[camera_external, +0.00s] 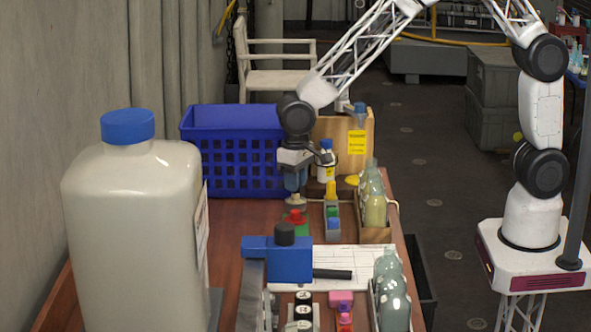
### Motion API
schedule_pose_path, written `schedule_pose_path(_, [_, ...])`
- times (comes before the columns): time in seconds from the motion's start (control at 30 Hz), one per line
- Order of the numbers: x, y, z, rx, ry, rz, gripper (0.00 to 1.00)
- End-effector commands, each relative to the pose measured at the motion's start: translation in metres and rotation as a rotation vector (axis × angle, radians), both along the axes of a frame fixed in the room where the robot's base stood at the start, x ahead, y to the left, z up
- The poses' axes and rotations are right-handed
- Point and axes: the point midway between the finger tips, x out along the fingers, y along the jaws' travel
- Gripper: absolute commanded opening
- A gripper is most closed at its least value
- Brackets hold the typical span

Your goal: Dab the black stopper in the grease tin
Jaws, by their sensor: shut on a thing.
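My gripper (295,182) points down over the far half of the wooden table, in front of the blue basket. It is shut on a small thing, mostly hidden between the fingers. A small pale grey round piece (296,200) shows right under the fingertips; I cannot tell whether it is held or stands below. A black cylindrical cap (284,233) sits upright on a blue block-shaped device (290,262), nearer the camera; I cannot tell if it is the black stopper. I cannot identify the grease tin for certain. A red-topped piece (295,216) on green lies just below the gripper.
A large capped jug (135,235) fills the left. The blue basket (232,150) stands behind. Bottles in a wooden tray (374,235), more bottles (391,290) and a small rack (332,215) stand right. White paper (345,262) lies mid-table.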

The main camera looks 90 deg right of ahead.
Motion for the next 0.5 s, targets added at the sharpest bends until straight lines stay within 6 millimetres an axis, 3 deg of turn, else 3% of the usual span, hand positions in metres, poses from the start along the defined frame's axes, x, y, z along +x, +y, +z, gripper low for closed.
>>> schedule_pose_path(0.5, [0.0,0.0,0.019,0.0,-0.001,0.0,0.12])
